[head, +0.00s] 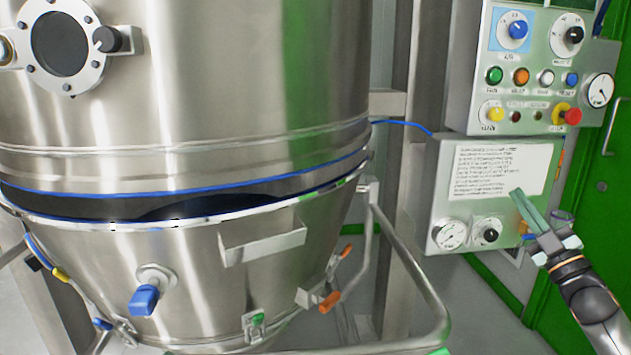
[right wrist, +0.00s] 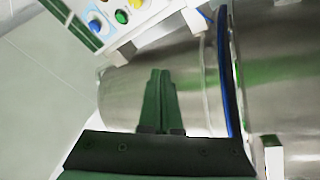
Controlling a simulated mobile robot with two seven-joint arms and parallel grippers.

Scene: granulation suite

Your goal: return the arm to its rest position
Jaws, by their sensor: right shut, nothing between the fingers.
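My right gripper (head: 526,212) comes in from the right edge in the head view, in front of the lower control box (head: 432,190). Its green fingers are closed together with nothing between them. In the right wrist view the shut fingers (right wrist: 160,98) point toward the steel vessel (right wrist: 275,70), and the control panel (right wrist: 118,20) shows at upper left. I cannot tell the exact gap between the fingers and the box. My left gripper is not in view.
The large steel vessel (head: 220,100) fills the left and middle, with a dark gap above its lower bowl (head: 90,260). A bent metal handrail (head: 425,285) stands right of the bowl. The upper control panel (head: 540,75) has several knobs and buttons. A green door (head: 605,200) is at right.

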